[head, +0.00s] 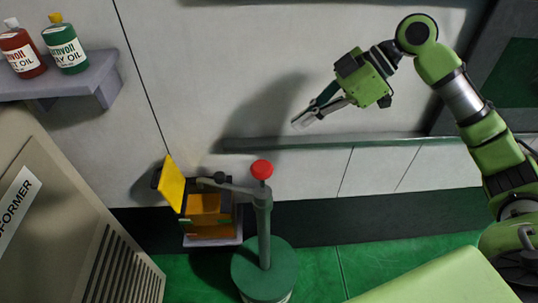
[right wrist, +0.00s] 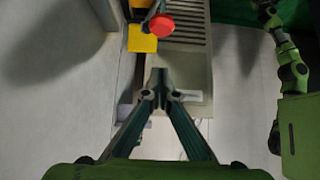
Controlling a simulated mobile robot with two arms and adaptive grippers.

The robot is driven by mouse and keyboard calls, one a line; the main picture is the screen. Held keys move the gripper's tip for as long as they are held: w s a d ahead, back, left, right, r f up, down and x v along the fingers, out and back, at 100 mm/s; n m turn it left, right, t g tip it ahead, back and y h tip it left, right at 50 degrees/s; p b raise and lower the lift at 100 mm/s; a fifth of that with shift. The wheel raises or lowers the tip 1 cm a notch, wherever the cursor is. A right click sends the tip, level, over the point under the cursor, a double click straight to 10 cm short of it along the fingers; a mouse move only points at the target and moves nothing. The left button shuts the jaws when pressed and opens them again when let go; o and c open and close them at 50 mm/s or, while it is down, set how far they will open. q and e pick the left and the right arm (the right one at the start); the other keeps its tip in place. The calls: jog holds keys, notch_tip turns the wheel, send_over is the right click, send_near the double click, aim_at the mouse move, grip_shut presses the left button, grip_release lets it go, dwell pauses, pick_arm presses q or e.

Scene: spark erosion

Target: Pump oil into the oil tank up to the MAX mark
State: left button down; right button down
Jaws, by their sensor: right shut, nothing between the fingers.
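The oil tank (head: 208,228) is a small amber box low by the wall; its yellow lid (head: 172,184) stands raised. Its oil level and any MAX mark are too small to read. The pump (head: 265,235), a grey column on a green drum, stands right of the tank. Its spout arm (head: 228,187) reaches left over the tank, and a red knob (head: 262,170) tops the column. My right gripper (head: 303,121) is shut and empty, above and right of the knob. In the right wrist view its fingertips (right wrist: 157,83) meet below the red knob (right wrist: 160,25). My left gripper cannot be made out.
A beige transformer cabinet (head: 60,225) stands at left. A shelf (head: 85,88) holds a red bottle (head: 22,50) and a green bottle (head: 66,48). A ledge (head: 400,142) runs along the wall. Green floor (head: 370,262) lies right of the pump.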

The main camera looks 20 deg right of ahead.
jog(key=p, duration=0.4)
send_over(270, 173)
jog(key=w, duration=0.2)
jog(key=f, duration=0.6)
jog(key=shift+s+d+f, duration=0.1)
jog(key=shift+d+f, duration=0.1)
jog(key=shift+f, duration=0.2)
notch_tip(270, 173, down, 4)
jog(key=shift+r+p, duration=0.2)
jog(key=shift+p, duration=0.3)
jog(key=shift+d+f, duration=0.1)
jog(key=shift+f, duration=0.35)
notch_tip(270, 173, down, 5)
jog(key=b, duration=0.3)
jog(key=shift+s+f, duration=0.1)
jog(key=shift+f, duration=0.1)
